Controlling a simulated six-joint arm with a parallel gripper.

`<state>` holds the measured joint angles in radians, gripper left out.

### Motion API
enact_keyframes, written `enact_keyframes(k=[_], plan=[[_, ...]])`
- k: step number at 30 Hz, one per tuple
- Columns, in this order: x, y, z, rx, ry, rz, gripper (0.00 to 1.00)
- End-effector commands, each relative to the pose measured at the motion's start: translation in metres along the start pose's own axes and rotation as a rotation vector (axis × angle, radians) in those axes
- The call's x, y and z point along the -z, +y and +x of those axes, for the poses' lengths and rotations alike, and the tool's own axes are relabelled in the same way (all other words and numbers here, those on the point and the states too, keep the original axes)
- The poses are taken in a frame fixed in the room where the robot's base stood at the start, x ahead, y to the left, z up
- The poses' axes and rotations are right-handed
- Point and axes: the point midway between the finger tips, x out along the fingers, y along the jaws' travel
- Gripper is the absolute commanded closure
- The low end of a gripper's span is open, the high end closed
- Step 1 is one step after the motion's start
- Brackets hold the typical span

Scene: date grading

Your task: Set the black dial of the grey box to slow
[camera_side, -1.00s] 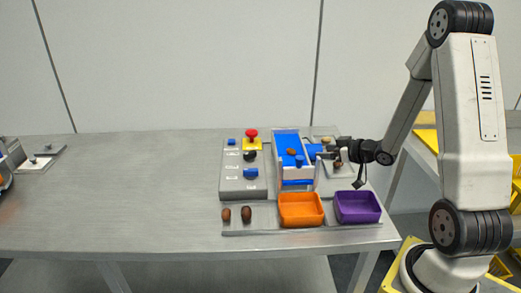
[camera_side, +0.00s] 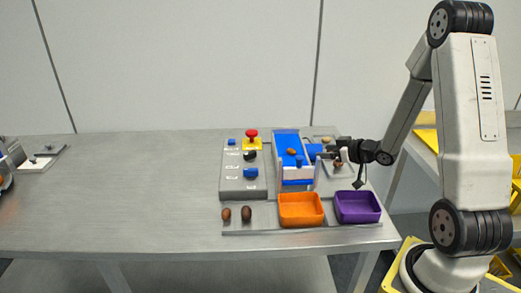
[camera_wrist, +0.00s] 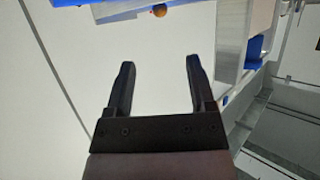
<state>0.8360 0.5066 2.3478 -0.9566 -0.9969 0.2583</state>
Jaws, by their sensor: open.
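The grey box (camera_side: 230,184) stands left of the blue belt unit in the side view. Its black dial (camera_side: 250,156) is on its upper right part, below the red mushroom button; the setting it points to is too small to read. My gripper (camera_side: 337,154) is right of the belt unit, apart from the box and dial. In the wrist view my gripper (camera_wrist: 160,78) has its two fingers spread with nothing between them. The grey box and dial cannot be made out in the wrist view.
A red button (camera_side: 251,134) and a blue knob (camera_side: 250,173) are on the box. The blue belt (camera_side: 290,140) carries a brown date (camera_side: 291,151). An orange bin (camera_side: 301,222) and a purple bin (camera_side: 358,219) stand in front. The table's left half is mostly clear.

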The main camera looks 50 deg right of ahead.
Motion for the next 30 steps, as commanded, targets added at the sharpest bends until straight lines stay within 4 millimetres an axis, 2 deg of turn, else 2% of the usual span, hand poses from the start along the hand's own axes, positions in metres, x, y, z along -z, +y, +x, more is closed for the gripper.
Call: enact_keyframes(k=[7,8,10,11,17,30], plan=[[0.000,0.000,0.000,0.000,0.000,0.000,0.30],[0.000,0.000,0.000,0.000,0.000,0.000,0.27],[0.000,0.000,0.000,0.000,0.000,0.000,0.04],[0.000,0.000,0.000,0.000,0.000,0.000,0.00],[0.008,0.000,-0.003,0.001,0.003,-0.003,0.00],[0.043,0.000,-0.018,0.000,0.002,-0.004,0.00]])
